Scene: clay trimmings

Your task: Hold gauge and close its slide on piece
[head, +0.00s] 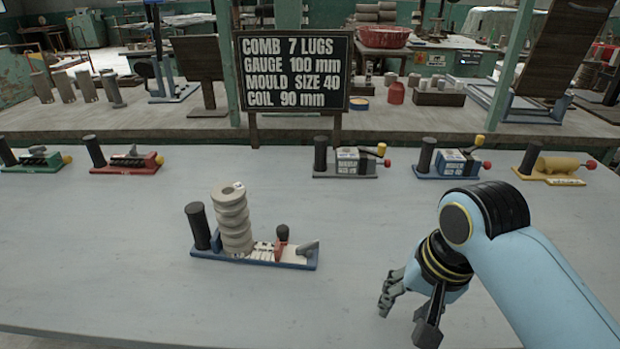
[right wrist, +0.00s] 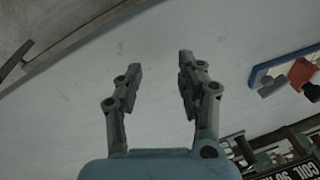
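The gauge (head: 290,263) is a long blue base on the pale table with a black upright handle (head: 198,226) at its left end, a pale scale, and a red slide with a dark knob (head: 282,235). A grey ribbed piece (head: 234,218) stands upright on the base beside the handle. A gap shows between the piece and the slide. My right gripper (head: 406,318) is to the right of the gauge, apart from it. In the right wrist view this gripper (right wrist: 160,65) is open and empty, and part of the gauge (right wrist: 270,72) shows at the right. My left gripper is not seen.
A sign (head: 293,72) reads comb 7 lugs, gauge 100 mm, mould size 40, coil 90 mm. Along the table's back stand a green tool (head: 36,161), a red one (head: 128,162), a grey one (head: 347,162), a blue one (head: 450,162) and a yellow one (head: 553,168). The table around the gauge is clear.

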